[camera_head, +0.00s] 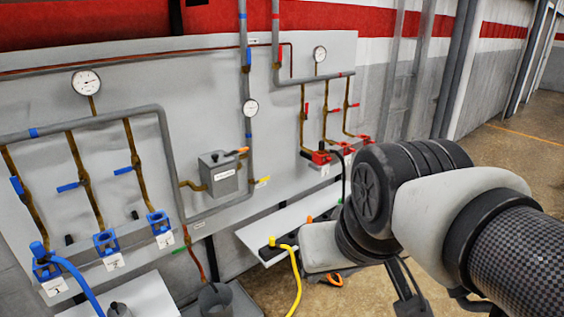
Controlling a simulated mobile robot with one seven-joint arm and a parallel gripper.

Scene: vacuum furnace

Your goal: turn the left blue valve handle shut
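The left blue valve handle (17,185) is on the leftmost brown branch pipe (25,205), near the picture's left edge. It points steeply down, roughly in line with that pipe. The middle blue handle (68,187) and the right blue handle (122,171) lie across their pipes. My arm (450,200) fills the right side of the picture, far to the right of these handles. I cannot make out my gripper's fingers; nothing of mine touches the left handle.
Numbered blue connectors (105,243) are below the blue valves; a blue hose (85,285) hangs from the left one. A grey box (218,173) and red valves (325,110) are further right. A yellow hose (296,275) and a grey shelf (255,238) stick out below.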

